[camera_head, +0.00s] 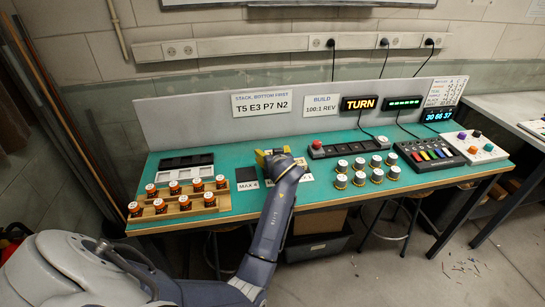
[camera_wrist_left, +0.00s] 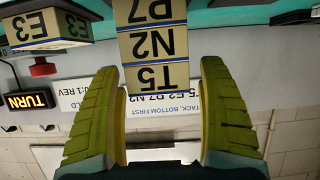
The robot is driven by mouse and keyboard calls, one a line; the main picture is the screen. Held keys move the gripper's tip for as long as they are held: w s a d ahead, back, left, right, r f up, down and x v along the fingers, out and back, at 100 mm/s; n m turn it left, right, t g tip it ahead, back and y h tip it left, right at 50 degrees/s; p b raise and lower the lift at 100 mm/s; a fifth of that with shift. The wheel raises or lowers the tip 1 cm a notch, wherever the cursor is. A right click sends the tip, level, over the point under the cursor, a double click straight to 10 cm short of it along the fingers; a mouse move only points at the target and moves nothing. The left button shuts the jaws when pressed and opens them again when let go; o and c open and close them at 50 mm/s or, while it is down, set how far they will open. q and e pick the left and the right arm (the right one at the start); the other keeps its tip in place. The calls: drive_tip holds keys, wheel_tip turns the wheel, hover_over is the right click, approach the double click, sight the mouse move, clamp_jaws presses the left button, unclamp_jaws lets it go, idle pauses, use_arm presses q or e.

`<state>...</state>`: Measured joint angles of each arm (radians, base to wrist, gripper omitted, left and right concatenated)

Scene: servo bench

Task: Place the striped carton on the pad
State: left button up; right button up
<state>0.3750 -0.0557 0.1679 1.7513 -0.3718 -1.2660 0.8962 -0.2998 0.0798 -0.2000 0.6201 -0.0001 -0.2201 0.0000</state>
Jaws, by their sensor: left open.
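My left gripper (camera_head: 275,157) is over the middle of the bench, and its fingers (camera_wrist_left: 162,66) are open in the left wrist view. Between and beyond them is a column of tan, blue-edged blocks: T5 (camera_wrist_left: 157,77), N2 (camera_wrist_left: 153,43) and P7 (camera_wrist_left: 150,10). T5 is nearest the fingers, and I see no clear contact. A separate block, E3 (camera_wrist_left: 45,27), is off to the left. I cannot tell which block is the striped carton. The gripper and arm hide the blocks in the head view. A dark square, possibly the pad (camera_head: 246,172), lies behind the MAX 4 card. My right gripper is out of view.
A wooden rack (camera_head: 190,200) with several orange-and-black cylinders stands left, before a black tray (camera_head: 185,163). Several white-topped cylinders (camera_head: 360,178) stand right of my arm. Beyond are a red-button box (camera_head: 345,148), a coloured-key box (camera_head: 430,155) and a white panel (camera_head: 475,147).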

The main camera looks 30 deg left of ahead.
use_arm(q)
drive_tip(key=c, duration=1.4)
